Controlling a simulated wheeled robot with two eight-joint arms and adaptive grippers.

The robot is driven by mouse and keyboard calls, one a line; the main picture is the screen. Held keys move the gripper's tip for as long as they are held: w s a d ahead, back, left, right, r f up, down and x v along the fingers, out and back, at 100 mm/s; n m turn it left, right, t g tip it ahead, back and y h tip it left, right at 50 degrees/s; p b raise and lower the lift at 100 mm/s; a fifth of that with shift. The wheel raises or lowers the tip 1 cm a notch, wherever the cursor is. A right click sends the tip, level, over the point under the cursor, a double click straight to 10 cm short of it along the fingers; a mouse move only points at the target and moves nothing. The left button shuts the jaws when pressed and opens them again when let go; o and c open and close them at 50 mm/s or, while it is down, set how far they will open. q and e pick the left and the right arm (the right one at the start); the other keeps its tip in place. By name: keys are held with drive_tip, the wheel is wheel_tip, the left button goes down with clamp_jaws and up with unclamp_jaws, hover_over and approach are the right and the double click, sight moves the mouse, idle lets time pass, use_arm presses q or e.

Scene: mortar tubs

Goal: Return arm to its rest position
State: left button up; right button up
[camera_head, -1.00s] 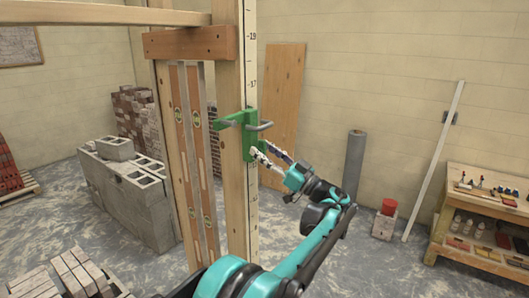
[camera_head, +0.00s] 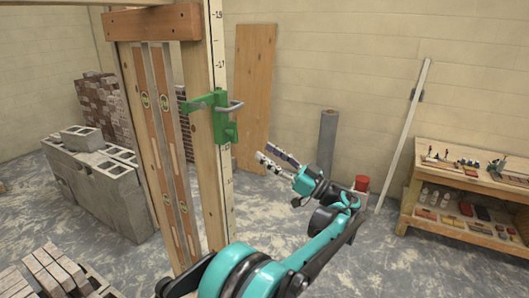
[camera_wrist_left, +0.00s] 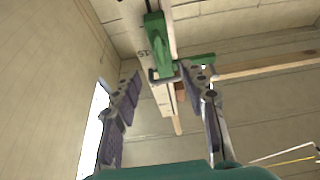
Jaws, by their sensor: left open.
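My left gripper (camera_head: 270,156) is open and empty in the head view, with bare space between its fingers. It is to the right of and below a green clamp-like bracket (camera_head: 222,122), apart from it. The bracket is on an upright wooden post (camera_head: 213,180) with a measuring scale. In the left wrist view, the bracket (camera_wrist_left: 157,40) and post show beyond the two spread fingers, and nothing is between the finger pads. My right gripper is in neither view.
Two spirit levels (camera_head: 165,130) stand beside the post, left of my arm. Grey blocks (camera_head: 100,190) are further left. The floor between is open.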

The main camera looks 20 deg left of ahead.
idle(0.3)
use_arm(q)
drive_tip(key=s+a+f+m+t+h+b, duration=0.1)
drive_tip(key=s+a+f+m+h+b, duration=0.2)
drive_tip(key=f, duration=0.4)
drive_tip(key=s+a+f+m+t+h+b, duration=0.1)
drive_tip(key=s+f+m+h+b, duration=0.25)
drive_tip(key=f, duration=0.35)
drive_tip(key=s+a+f+m+t+h+b, duration=0.1)
drive_tip(key=s+a+f+m+h+b, duration=0.15)
drive_tip(key=s+f+b, duration=0.35)
drive_tip(key=s+d+f+m+t+h+b, duration=0.1)
drive_tip(key=s+d+f+m+h+b, duration=0.1)
drive_tip(key=f, duration=0.8)
drive_tip(key=s+d+f+m+h+b, duration=0.3)
drive_tip(key=s+d+f+h+b, duration=0.1)
drive_tip(key=s+d+f+h, duration=0.3)
drive_tip(key=s+d+f+m+t+h+b, duration=0.1)
drive_tip(key=s+d+f+m+h+b, duration=0.2)
drive_tip(key=f, duration=1)
drive_tip(key=s+d+h, duration=0.1)
drive_tip(key=s+d, duration=0.2)
drive_tip(key=d, duration=0.2)
drive_tip(key=shift+s+f+t+b, duration=0.2)
drive_tip(key=shift+s+t+b, duration=0.05)
drive_tip(key=shift+t+b, duration=0.1)
